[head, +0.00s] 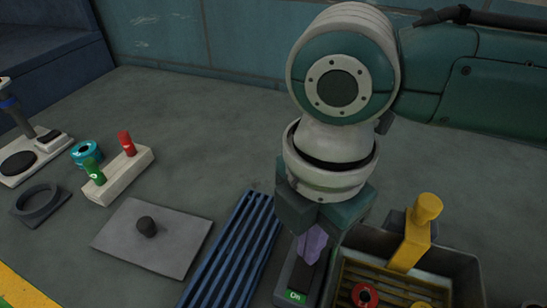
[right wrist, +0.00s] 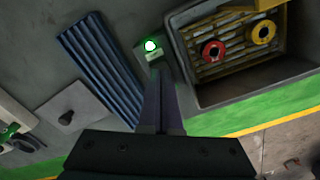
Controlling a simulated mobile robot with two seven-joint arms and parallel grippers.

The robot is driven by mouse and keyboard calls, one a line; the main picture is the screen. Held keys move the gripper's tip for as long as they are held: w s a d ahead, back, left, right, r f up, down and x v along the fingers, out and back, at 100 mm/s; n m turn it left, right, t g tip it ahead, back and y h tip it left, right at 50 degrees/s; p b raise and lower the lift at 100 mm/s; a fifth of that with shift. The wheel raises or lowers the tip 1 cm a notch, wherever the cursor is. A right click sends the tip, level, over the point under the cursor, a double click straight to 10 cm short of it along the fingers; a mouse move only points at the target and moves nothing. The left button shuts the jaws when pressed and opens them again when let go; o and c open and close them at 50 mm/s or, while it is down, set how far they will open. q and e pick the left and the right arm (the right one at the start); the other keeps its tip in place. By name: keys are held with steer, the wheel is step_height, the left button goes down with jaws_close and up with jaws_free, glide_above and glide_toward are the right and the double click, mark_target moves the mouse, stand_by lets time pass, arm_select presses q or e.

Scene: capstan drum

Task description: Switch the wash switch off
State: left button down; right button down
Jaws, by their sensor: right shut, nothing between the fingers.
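The wash switch appears to be the narrow grey box with a green "On" label (head: 295,296), between the blue ribbed rack and the grey bin. In the right wrist view a lit whitish-green lamp (right wrist: 151,46) shows on this box. My right gripper (head: 312,246) points down over the box and hides much of its top. Its purple-grey fingers (right wrist: 160,90) are shut and empty, with the tips close to the box. I cannot tell whether they touch it. My left gripper is not in view.
A blue ribbed rack (head: 232,252) lies left of the switch. A grey bin (head: 462,268) with a yellow handle (head: 417,235) and red ring (head: 364,295) stands right. Further left are a grey plate with a knob (head: 147,227) and a white block with red and green pegs (head: 120,178).

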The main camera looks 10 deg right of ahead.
steer(key=shift+f, duration=0.2)
stand_by(0.5)
steer(key=shift+f+b, duration=0.6)
steer(key=shift+f, duration=0.15)
steer(key=shift+r, duration=0.1)
step_height(320, 180, up, 3)
steer(key=p, duration=0.3)
steer(key=shift+r+p, duration=0.1)
steer(key=shift+p, duration=0.3)
step_height(320, 180, up, 4)
steer(key=p, duration=0.4)
steer(key=shift+f, duration=0.2)
